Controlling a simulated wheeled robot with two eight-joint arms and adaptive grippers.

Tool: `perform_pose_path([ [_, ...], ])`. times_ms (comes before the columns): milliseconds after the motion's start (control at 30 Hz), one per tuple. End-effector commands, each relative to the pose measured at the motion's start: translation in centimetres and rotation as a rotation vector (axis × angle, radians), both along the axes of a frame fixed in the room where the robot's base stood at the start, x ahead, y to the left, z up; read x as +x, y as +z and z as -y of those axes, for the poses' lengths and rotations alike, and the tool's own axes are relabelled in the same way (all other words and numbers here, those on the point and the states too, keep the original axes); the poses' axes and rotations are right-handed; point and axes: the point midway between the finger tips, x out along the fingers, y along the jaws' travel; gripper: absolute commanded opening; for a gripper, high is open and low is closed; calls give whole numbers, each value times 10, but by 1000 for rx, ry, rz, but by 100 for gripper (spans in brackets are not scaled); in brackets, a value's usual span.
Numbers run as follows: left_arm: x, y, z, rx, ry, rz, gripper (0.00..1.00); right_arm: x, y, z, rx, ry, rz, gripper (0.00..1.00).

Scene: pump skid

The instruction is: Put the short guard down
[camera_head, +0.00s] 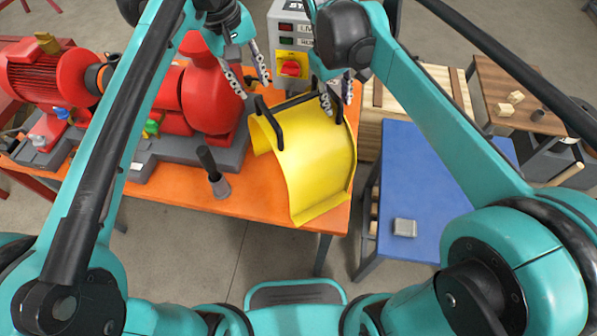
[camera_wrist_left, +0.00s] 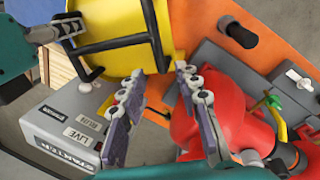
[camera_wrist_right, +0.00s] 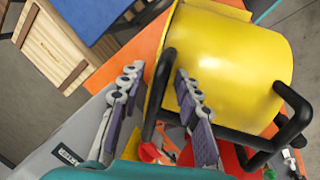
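The short guard is a curved yellow sheet (camera_head: 312,165) with two black bar handles, at the right end of the orange table. It appears to rest there, but its underside is hidden. My left gripper (camera_head: 248,78) is open at the guard's far left. In the left wrist view, its spread fingers (camera_wrist_left: 161,82) are just beyond the end of a black handle (camera_wrist_left: 118,44). My right gripper (camera_head: 337,92) is open at the guard's far right corner. In the right wrist view, its fingers (camera_wrist_right: 157,82) stand apart on either side of the other handle (camera_wrist_right: 152,110).
A red pump (camera_head: 207,95) and motor (camera_head: 38,72) stand left on a grey base. A grey starter box (camera_head: 291,30) stands behind the guard. A dark-handled tool (camera_head: 213,172) stands on the orange table (camera_head: 258,200). A blue table (camera_head: 418,180) with a small grey block (camera_head: 405,228) is right.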

Motion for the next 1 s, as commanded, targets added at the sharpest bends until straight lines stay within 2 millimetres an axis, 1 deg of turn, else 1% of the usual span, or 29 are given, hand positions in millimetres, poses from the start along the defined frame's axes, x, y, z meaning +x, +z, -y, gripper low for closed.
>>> perform_pose_path([
  [33,-1,11,-2,0,1,0,33,0,0,0,0,0,0,33],
  [100,-2,23,-4,0,1,0,33,0,0,0,0,0,0,33],
  [200,-3,35,-6,0,0,0,33,0,0,0,0,0,0,33],
  [333,-4,43,-8,0,0,0,33,0,2,0,0,0,0,33],
  [400,-4,44,-8,0,0,0,33,0,7,-1,0,0,0,33],
  [467,-4,45,-8,0,0,0,33,-1,15,-3,0,1,0,33],
  [533,-4,45,-8,0,0,0,33,-2,28,-5,0,1,0,33],
  [800,-4,44,-8,0,0,0,33,-7,86,-16,0,1,0,33],
  [900,-4,44,-8,0,0,0,33,-8,101,-19,0,1,0,33],
  [1000,-4,44,-8,0,0,0,33,-9,112,-20,0,0,0,33],
])
